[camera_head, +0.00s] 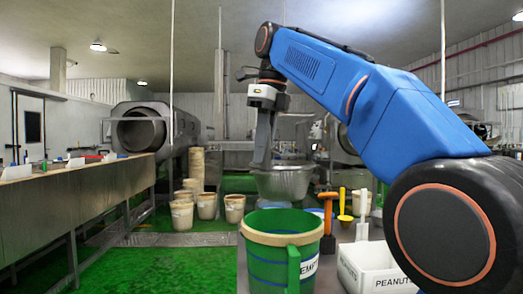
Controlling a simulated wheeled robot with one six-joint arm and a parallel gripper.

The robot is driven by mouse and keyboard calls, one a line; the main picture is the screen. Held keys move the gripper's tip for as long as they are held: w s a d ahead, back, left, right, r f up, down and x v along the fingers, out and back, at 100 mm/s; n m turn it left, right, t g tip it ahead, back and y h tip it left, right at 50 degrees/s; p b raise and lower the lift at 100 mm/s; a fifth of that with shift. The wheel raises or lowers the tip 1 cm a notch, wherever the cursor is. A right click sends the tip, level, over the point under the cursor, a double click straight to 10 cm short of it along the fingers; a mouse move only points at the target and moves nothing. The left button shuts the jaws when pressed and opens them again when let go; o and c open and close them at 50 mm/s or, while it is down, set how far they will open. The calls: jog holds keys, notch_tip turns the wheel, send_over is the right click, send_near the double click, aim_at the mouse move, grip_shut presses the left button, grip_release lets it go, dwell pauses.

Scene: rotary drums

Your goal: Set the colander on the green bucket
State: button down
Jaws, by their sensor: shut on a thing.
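The colander (284,184) is a grey metal bowl behind the bucket, in the middle of the view. My gripper (262,163) points down and is shut on the colander at its left rim. The fingertips are small and partly merge with the rim. The green bucket (268,263) stands upright at the front, with a tan rim, blue bands, a green handle and a partly hidden white label. In the picture the colander shows above and beyond the bucket's rim. How far apart they are in depth is hard to tell.
A white box labelled "PEANUTS" (372,272) stands right of the bucket. An orange-handled tool (328,208), a yellow scoop (344,207) and a white tool (362,214) stand behind it. Several pale buckets (207,207) are on the green floor. A long table (85,188) runs along the left.

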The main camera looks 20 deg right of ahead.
aim_at(270, 164)
jog(key=shift+f, duration=2.75)
notch_tip(270, 164, down, 9)
dwell(3.8)
jog(key=c, duration=1.6)
grip_release()
jog(key=shift+f, duration=0.1)
jog(key=r, duration=0.4)
jog(key=s+r, duration=0.1)
jog(key=r, duration=0.3)
jog(key=d+r, duration=0.1)
jog(key=r, duration=0.3)
jog(key=shift+s+d, duration=0.1)
jog(key=shift+s, duration=0.1)
